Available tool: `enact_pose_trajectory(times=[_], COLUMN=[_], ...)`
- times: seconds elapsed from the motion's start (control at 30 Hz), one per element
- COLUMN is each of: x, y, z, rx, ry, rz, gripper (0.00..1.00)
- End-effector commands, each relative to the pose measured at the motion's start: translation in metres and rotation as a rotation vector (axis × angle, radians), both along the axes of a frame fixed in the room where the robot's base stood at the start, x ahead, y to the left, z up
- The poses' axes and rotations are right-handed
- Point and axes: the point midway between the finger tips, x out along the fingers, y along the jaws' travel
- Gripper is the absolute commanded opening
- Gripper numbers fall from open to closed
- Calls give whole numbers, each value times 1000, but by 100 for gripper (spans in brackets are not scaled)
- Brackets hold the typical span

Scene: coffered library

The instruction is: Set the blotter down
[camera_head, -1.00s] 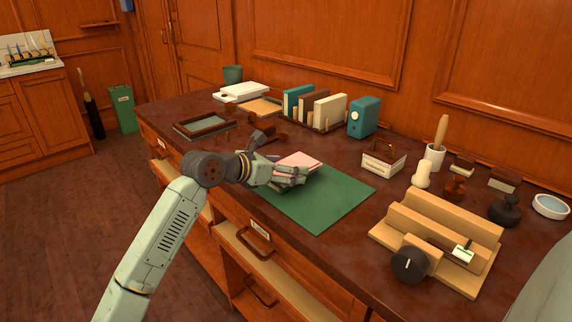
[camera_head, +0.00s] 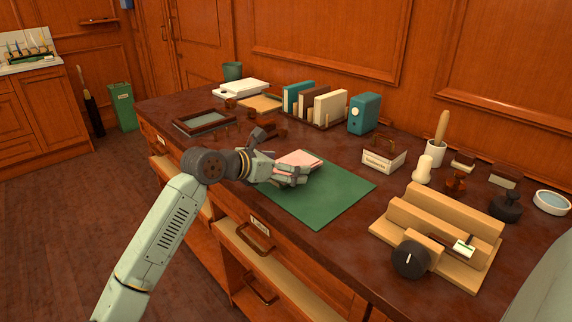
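The blotter, a flat pink pad (camera_head: 301,159), is at the fingers of my gripper (camera_head: 292,177), over the far left part of the green desk mat (camera_head: 325,200). The fingers cover its near edge, and pink shows between them, so my gripper looks shut on it. It lies almost flat and very low. I cannot tell if it touches the mat.
A wooden stepped stand (camera_head: 440,230) with a black knob is at right. A labelled box (camera_head: 384,160), upright books (camera_head: 318,106) and a teal box (camera_head: 364,113) stand behind the mat. A framed tray (camera_head: 205,122) is at left. The mat's near right part is clear.

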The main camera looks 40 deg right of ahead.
Motion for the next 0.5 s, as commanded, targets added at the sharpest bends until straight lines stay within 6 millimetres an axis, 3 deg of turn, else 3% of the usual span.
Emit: enact_pose_trajectory(times=[0.17,0.37,0.5], x=[0,-5,-9], y=[0,40,67], z=[6,8,21], rx=[0,0,-1], ry=[2,-7,-3], rz=[0,3,4], gripper=[94,94,94])
